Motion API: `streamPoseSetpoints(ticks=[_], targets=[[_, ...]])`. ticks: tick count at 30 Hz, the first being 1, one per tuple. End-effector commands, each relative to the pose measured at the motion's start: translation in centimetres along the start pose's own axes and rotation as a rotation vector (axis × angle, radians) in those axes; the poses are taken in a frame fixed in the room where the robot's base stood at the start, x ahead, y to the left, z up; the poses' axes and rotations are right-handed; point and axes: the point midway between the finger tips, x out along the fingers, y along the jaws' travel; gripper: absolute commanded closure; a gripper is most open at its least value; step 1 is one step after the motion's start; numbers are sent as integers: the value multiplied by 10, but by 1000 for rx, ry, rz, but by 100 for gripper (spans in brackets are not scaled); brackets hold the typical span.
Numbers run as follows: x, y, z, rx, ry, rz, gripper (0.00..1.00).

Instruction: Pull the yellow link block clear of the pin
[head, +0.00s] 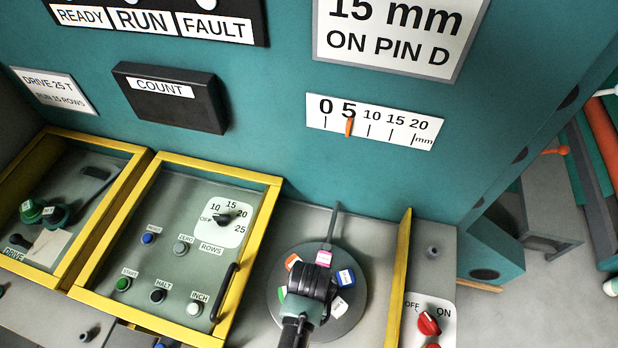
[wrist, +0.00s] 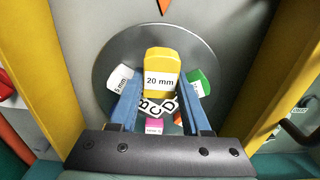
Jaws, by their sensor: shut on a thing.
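The yellow link block (wrist: 162,62), labelled 20 mm, is between the blue fingers of my gripper (wrist: 161,84) in the wrist view. The gripper is shut on it. The block is over the grey round disc (wrist: 112,55), which bears the letters B, C and D. The pin under the block is hidden, and I cannot tell whether the block is still on it. In the head view my gripper (head: 312,283) is above the disc (head: 345,322) and hides the yellow block.
Other blocks ring the disc: orange (head: 292,262), pink (head: 324,257), blue (head: 345,277), white (head: 340,304) and green (head: 282,294). A yellow-edged wall (head: 398,275) stands to the right and a yellow-framed panel (head: 180,250) to the left. The scale's orange pointer (head: 349,127) is at 5.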

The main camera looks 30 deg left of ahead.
Motion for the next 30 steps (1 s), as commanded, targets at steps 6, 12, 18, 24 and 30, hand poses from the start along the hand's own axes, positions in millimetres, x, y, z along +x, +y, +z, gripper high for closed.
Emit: streamPoseSetpoints(ticks=[6,12,18,24,30], targets=[[-1,0,0,0,1,0,100],[-16,0,0,0,1,0,100],[-29,0,-1,-1,3,0,100],[-40,0,-1,0,2,0,100],[-41,0,0,0,1,0,100]])
